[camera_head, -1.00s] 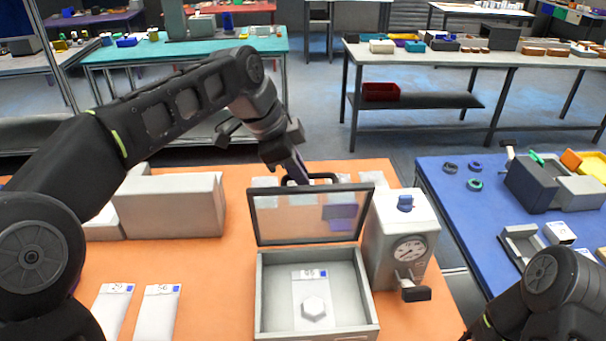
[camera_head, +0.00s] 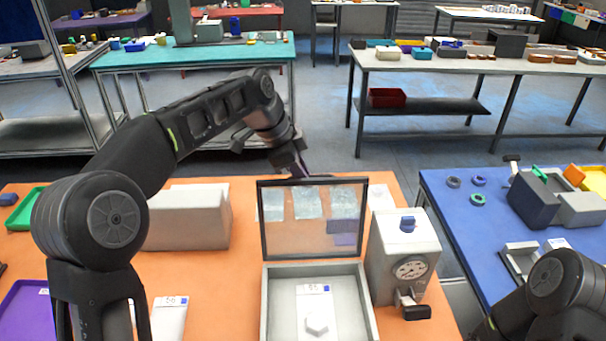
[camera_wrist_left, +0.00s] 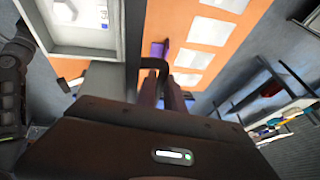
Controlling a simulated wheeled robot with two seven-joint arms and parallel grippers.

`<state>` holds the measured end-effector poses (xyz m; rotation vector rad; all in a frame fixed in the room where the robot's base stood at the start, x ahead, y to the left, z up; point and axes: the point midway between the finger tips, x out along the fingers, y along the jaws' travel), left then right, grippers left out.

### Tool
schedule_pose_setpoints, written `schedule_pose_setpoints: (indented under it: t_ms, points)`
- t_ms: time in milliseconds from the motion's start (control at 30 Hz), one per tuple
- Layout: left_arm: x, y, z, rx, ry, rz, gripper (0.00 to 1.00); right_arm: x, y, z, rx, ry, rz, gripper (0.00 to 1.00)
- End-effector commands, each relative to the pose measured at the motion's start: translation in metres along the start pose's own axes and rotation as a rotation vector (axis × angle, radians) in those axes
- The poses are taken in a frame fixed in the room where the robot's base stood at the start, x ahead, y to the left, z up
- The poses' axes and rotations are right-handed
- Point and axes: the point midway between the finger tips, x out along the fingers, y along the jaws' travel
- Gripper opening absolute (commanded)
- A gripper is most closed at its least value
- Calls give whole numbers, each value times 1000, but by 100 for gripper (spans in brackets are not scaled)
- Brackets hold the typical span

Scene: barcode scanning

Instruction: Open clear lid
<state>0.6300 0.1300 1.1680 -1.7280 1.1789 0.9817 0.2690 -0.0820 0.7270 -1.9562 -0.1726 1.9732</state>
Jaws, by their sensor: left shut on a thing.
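The clear lid (camera_head: 312,222), a see-through pane in a dark frame, stands raised, close to upright, at the back edge of the grey box (camera_head: 370,308). Inside the box lie a white label sheet and a pale hexagonal piece (camera_head: 317,323). My left gripper (camera_head: 298,172) is behind the lid's top edge. In the left wrist view its two purplish fingers (camera_wrist_left: 162,92) are shut on the lid's black handle (camera_wrist_left: 156,64). In the head view the handle is largely hidden. My right arm shows at the lower right, but its gripper is out of view.
A pale device with a dial (camera_head: 404,258) stands right beside the box. A grey block (camera_head: 188,218) is to the left on the orange table. A purple tray (camera_head: 25,310) lies at the left front. The blue table (camera_head: 450,225) is at right, beyond a gap.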

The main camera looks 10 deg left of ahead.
Motion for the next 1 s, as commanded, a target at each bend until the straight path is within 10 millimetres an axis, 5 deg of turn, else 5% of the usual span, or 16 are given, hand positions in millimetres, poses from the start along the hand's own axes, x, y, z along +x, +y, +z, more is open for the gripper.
schedule_pose_setpoints:
  t_ms: [67,100,367,733,1000]
  points:
    - [-4,-3,-1,-2,3,-12,0,0,0,0,0,0,0,36]
    - [-4,-3,-1,-2,4,-13,14,0,0,0,0,0,0,36]
    - [-3,-2,-1,-1,3,-9,34,0,0,0,0,0,0,36]
    - [-8,-2,-1,0,4,-9,34,2,0,0,0,1,-1,36]
    - [-47,-2,-1,0,5,-12,34,9,2,0,-1,3,-3,36]
